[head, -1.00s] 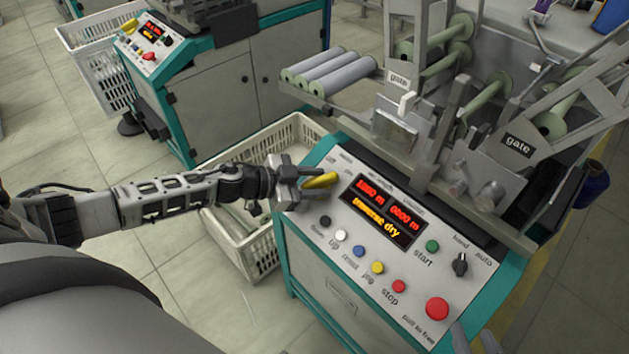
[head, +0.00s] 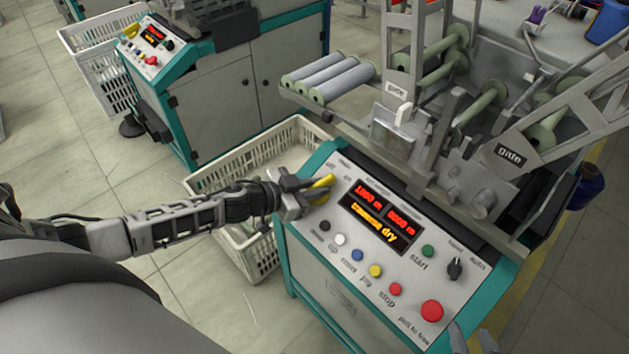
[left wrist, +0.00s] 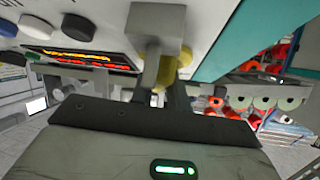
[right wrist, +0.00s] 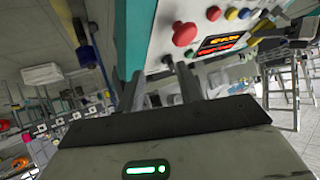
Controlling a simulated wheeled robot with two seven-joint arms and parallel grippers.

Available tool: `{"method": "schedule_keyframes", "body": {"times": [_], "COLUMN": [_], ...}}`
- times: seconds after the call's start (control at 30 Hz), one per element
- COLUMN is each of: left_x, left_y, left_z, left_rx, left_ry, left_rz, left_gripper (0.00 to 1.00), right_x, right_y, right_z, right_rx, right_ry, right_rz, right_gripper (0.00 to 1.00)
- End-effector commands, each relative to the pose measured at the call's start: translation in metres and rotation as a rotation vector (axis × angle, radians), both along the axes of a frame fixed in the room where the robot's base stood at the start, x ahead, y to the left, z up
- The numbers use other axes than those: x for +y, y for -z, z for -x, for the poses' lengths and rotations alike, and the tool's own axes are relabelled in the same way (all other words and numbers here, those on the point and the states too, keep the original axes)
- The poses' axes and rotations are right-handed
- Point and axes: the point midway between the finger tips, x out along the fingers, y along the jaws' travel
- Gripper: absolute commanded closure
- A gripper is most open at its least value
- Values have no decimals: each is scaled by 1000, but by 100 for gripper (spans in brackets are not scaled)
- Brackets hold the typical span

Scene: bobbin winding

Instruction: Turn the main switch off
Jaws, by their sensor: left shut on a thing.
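The main switch is a yellow handle (head: 322,187) at the upper left corner of the near machine's sloping control panel (head: 330,285). My left gripper (head: 306,194) is shut on this handle from the left side and hides part of it. In the left wrist view the yellow handle (left wrist: 157,70) shows between and behind the fingers, close to the panel face. The display (head: 382,216) beside it is lit with red and yellow text. My right gripper (head: 474,340) is at the bottom edge of the head view, its fingers apart and empty, near the panel's lower right corner.
Several coloured buttons and a red mushroom button (head: 432,311) run along the panel's lower part. A black selector (head: 455,267) sits at its right. A white crate (head: 262,150) stands behind my left gripper. Rollers and metal frames rise above the panel.

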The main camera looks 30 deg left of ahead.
Motion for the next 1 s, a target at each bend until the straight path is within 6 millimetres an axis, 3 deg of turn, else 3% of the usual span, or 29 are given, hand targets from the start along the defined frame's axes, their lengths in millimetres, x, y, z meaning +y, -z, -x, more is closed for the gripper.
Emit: {"method": "schedule_keyframes", "body": {"times": [0.13,0.6,1.0], "left_x": [-1,-1,1], "left_y": [-3,0,1], "left_z": [1,1,0], "left_rx": [25,83,109], "left_ry": [-130,-512,-697], "left_rz": [63,232,308], "left_gripper": [100,100,100], "right_x": [-2,-6,-6], "right_y": [-8,-6,-9], "right_z": [0,5,4], "right_rx": [6,35,31], "right_ry": [-3,-14,-17], "right_rz": [20,61,67], "right_gripper": [64,64,64]}}
